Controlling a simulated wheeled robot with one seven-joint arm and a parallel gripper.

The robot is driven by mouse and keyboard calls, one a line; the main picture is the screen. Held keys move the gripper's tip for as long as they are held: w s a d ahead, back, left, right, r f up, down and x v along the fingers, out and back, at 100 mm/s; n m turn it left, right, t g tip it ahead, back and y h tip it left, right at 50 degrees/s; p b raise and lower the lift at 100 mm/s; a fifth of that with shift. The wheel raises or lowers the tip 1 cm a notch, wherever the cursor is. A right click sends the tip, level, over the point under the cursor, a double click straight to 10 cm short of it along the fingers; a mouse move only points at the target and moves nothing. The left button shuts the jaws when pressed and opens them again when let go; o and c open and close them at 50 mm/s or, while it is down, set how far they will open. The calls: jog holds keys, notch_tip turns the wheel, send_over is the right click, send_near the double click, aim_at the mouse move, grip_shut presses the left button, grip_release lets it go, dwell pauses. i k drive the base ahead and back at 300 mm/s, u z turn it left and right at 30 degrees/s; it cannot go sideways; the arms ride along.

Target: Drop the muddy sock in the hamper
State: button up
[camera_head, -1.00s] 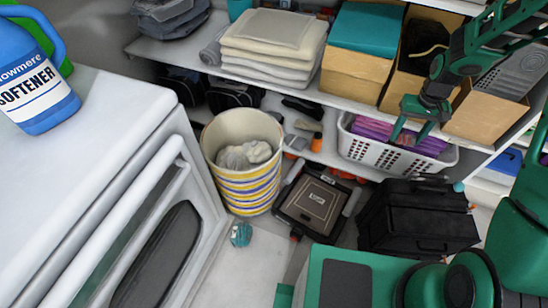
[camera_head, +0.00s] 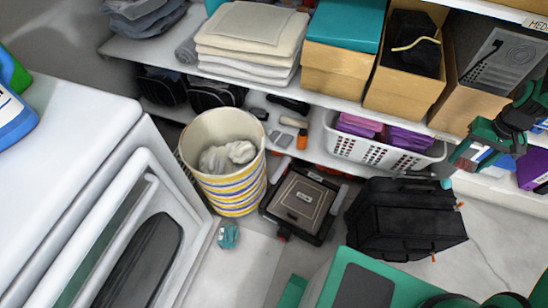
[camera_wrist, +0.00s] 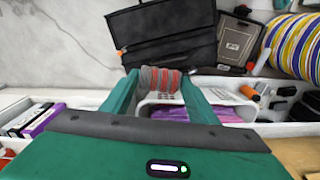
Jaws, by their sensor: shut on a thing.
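The hamper (camera_head: 225,188) is a round bin with yellow, blue and white stripes. It stands on the floor beside the white machine, with pale grey cloth inside. Its striped side shows at the top right in the wrist view (camera_wrist: 292,45). My gripper (camera_wrist: 160,80) is shut on a small grey and red striped cloth, the sock (camera_wrist: 160,82), seen between the fingertips. In the head view my gripper (camera_head: 466,160) is at the right, well apart from the hamper, and the sock is hard to make out there. Mud on the sock cannot be told.
A black bag (camera_head: 405,225) and a dark flat case (camera_head: 302,202) stand on the floor between gripper and hamper. A white basket (camera_head: 375,152) and cardboard boxes (camera_head: 402,90) fill the shelves. A teal item (camera_head: 228,236) lies on the floor by the hamper.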

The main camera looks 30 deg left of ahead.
aim_at(226, 160)
jog(key=u, duration=0.1)
jog(key=k, duration=0.6)
jog(key=u, duration=1.3)
jog(key=i, duration=1)
jog(key=u, duration=0.05)
